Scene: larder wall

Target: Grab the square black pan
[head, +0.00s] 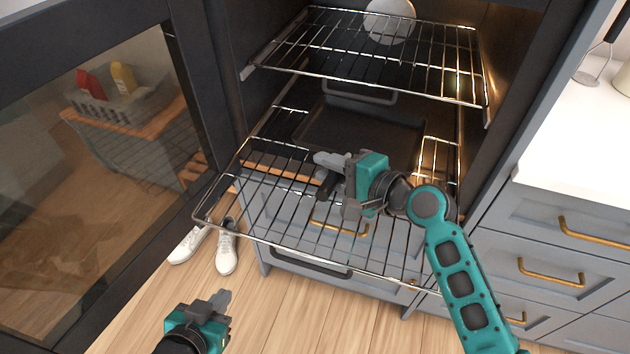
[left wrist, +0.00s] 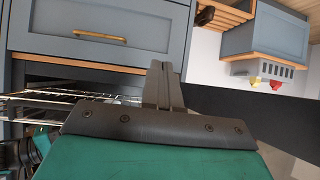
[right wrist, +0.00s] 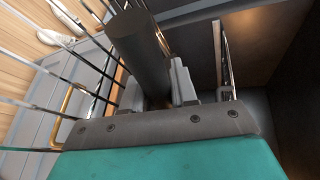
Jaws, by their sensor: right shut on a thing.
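The square black pan (head: 375,132) lies inside the open oven at the level of the pulled-out lower rack, with a loop at its back edge. Its dark handle (head: 326,187) points out toward me. My right gripper (head: 332,170) is over the lower rack and shut on this handle. In the right wrist view the thick dark round handle (right wrist: 142,48) sits between the fingers. My right forearm and gripper hide part of the pan's near side. My left gripper (head: 222,298) is low in front of the oven, empty, its fingers together in the left wrist view (left wrist: 163,85).
The lower wire rack (head: 270,225) sticks out of the oven. An upper rack (head: 370,60) sits above the pan, with a round white item (head: 390,18) near its back. The open glass door (head: 100,170) is left. White shoes (head: 226,247) stand on the floor below.

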